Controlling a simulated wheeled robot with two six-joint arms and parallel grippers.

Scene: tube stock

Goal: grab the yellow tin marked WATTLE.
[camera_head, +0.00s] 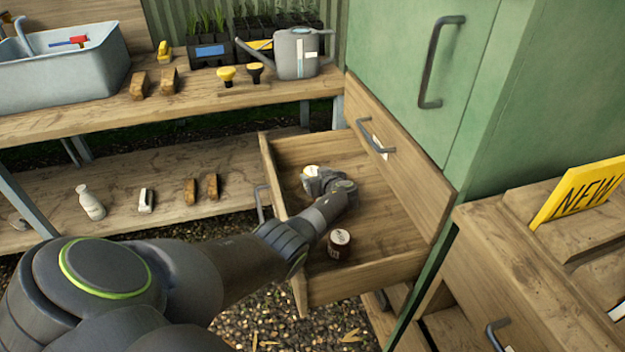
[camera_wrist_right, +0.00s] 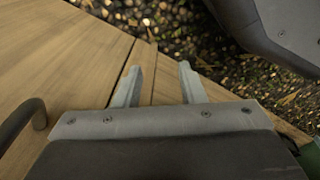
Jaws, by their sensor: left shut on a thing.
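My left gripper (camera_head: 318,181) reaches into the open wooden drawer (camera_head: 385,225) and is shut on a small tin with a pale yellowish top (camera_head: 311,170). The gripper hides most of this tin, and I cannot read any marking on it. A dark brown tin (camera_head: 340,245) with a pale label stands in the drawer nearer the front, apart from the gripper. My right gripper (camera_wrist_right: 160,67) shows in the right wrist view with its fingers apart and nothing between them.
The green cabinet (camera_head: 440,80) rises behind the drawer. The wooden bench (camera_head: 110,115) at left holds a watering can (camera_head: 297,55), brushes and a grey basin (camera_head: 60,65). The drawer's right part is clear.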

